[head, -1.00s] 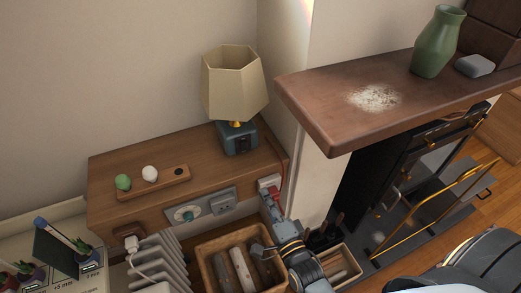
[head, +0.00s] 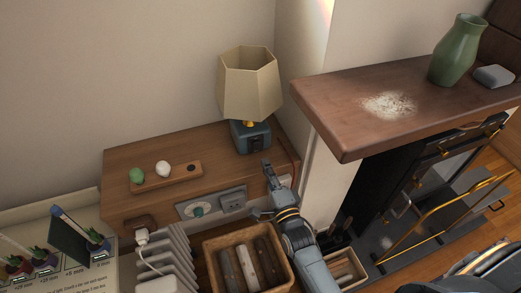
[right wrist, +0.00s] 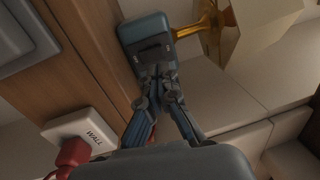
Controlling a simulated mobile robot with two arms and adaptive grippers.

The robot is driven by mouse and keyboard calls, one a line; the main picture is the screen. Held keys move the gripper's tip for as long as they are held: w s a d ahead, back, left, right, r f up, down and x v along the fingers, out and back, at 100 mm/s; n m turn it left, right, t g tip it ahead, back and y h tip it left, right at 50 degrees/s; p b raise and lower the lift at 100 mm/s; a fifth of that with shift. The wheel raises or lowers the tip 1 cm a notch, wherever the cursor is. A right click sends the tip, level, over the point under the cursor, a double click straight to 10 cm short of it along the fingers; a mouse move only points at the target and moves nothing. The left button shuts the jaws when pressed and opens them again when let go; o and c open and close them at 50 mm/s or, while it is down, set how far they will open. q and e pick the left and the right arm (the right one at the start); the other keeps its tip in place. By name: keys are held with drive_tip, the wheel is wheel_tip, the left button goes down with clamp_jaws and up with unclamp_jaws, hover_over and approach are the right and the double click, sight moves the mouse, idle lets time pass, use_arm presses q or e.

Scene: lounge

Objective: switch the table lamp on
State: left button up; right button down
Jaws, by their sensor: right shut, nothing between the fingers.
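The table lamp has a cream shade (head: 250,88) and a blue-grey base (head: 250,137), and stands on the wooden shelf. The shade looks unlit. A dark switch-like part (right wrist: 152,48) shows on the base in the right wrist view. My right gripper (head: 266,163) is shut and empty, just in front of the base. In the right wrist view its fingertips (right wrist: 157,70) lie close below the dark part; I cannot tell whether they touch it. My left gripper is not in view.
A white block marked WALL (right wrist: 84,132) holds a red plug (right wrist: 75,152). The wooden shelf (head: 125,160) bears a small tray (head: 150,184) with a green and a white ball. A crate (head: 213,254) stands below.

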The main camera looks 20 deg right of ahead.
sight(257, 144)
drive_tip(key=w, duration=0.5)
drive_tip(key=shift+w+a+r+p, duration=0.1)
drive_tip(key=shift+w+r+p, duration=0.2)
drive_tip(key=shift+w+r, duration=0.1)
drive_tip(key=shift+s, duration=0.1)
drive_tip(key=shift+r+p, duration=0.3)
drive_tip(key=shift+p, duration=0.3)
drive_tip(key=shift+w+f+g, duration=0.2)
drive_tip(key=shift+g, duration=0.1)
drive_tip(key=shift+s, duration=0.1)
